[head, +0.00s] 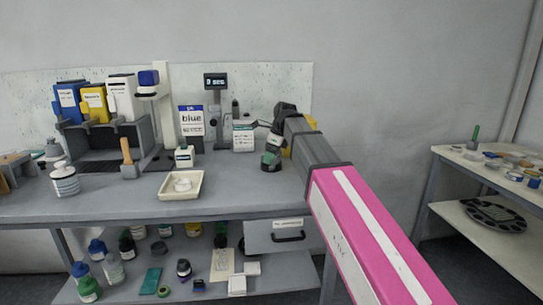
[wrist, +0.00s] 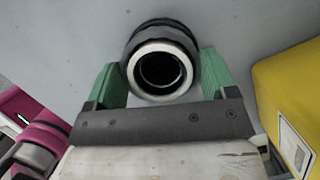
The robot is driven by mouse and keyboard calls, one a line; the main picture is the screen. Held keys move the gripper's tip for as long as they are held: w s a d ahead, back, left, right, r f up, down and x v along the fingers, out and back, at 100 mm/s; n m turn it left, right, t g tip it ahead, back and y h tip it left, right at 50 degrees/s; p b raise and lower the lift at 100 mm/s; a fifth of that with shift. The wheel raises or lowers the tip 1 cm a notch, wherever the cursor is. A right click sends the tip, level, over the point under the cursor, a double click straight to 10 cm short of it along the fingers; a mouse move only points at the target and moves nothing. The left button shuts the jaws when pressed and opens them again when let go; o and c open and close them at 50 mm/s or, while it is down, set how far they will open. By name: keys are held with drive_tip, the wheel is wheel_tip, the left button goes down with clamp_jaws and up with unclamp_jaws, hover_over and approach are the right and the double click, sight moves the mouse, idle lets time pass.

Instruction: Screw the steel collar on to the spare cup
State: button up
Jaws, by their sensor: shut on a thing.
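My gripper (head: 272,153) is above the right part of the bench, clear of the tray. In the wrist view its green fingers (wrist: 160,84) are shut on a round hollow piece, which looks like the steel collar (wrist: 163,50). It has dark glossy sides, a pale ring face and a dark opening towards the camera. In the head view the held piece is small and dark, partly hidden by the fingers. A low white round thing, perhaps the spare cup (head: 183,184), sits in the cream tray (head: 165,194) at the bench's front; its details are too small to tell.
A wooden-handled tool (head: 127,153) and a white jar (head: 65,181) stand left of the tray. A blue-labelled card (head: 191,120) and a display post (head: 215,82) stand behind. A yellow thing (wrist: 290,85) is close on the right in the wrist view.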

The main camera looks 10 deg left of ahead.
drive_tip(key=m+t, duration=0.1)
drive_tip(key=m, duration=0.2)
drive_tip(key=shift+s+m, duration=0.1)
drive_tip(key=shift+m, duration=0.7)
drive_tip(key=shift+h, duration=0.3)
drive_tip(key=m+t, duration=0.1)
drive_tip(key=m, duration=0.3)
drive_tip(key=shift+m+h, duration=0.3)
drive_tip(key=shift+h, duration=0.1)
drive_tip(key=o, duration=0.8)
